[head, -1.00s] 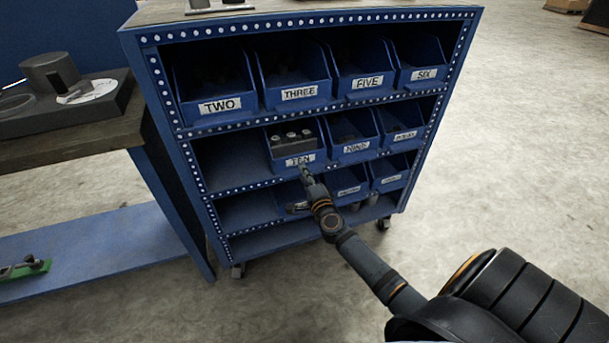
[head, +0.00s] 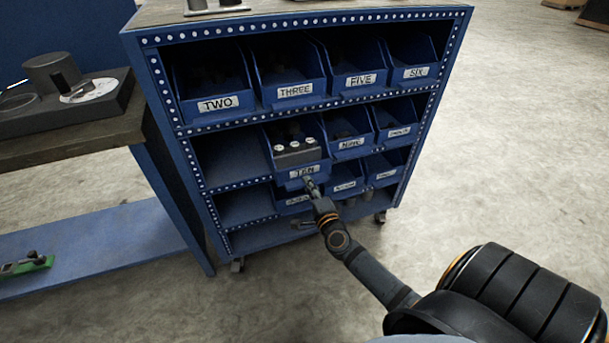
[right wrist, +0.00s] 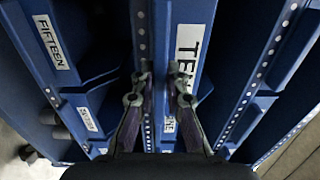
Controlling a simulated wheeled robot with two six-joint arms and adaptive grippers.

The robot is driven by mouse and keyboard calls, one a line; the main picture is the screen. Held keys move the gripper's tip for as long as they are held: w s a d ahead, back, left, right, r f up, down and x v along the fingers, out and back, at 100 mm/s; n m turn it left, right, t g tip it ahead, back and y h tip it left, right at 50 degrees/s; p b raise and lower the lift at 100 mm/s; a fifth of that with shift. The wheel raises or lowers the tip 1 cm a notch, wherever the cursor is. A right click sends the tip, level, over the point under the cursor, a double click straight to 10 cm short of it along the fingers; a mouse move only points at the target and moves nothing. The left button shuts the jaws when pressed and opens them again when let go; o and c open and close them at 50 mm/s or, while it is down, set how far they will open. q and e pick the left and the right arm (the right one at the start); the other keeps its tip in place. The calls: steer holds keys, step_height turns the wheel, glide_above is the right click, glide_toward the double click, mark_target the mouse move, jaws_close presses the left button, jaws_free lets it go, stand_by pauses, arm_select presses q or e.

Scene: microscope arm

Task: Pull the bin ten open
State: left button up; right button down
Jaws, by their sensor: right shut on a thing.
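Bin ten (head: 303,171) is a blue open-topped bin with a "TEN" label, in the middle row of the blue rack. It sticks out past the shelf edge, farther than its neighbours, and a dark block with light round tops lies in it. My right gripper (head: 310,187) is at the lower front of this bin, shut on its front edge. In the right wrist view the fingers (right wrist: 160,80) lie close beside the label on the bin's front (right wrist: 190,45); the exact contact is hard to see. My left gripper is not in view.
Bins "TWO" (head: 218,103), "THREE" (head: 295,91), "FIVE" (head: 360,80) and "SIX" (head: 417,72) fill the top row. Bin "NINE" (head: 351,143) adjoins on the right. An empty shelf space (head: 228,165) is to the left. A workbench (head: 60,140) stands at left; open floor (head: 500,180) lies right.

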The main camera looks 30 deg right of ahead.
arm_select(q)
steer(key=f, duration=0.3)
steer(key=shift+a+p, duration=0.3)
steer(key=shift+p, duration=0.05)
arm_select(e)
steer(key=v, duration=0.8)
steer(key=shift+s, duration=0.3)
steer(key=shift+a, duration=0.1)
steer(key=c, duration=1.4)
jaws_free()
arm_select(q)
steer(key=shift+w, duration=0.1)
arm_select(e)
steer(key=shift+o, duration=0.2)
steer(key=v, duration=1.2)
steer(key=shift+w+a, duration=0.1)
steer(key=shift+a, duration=0.05)
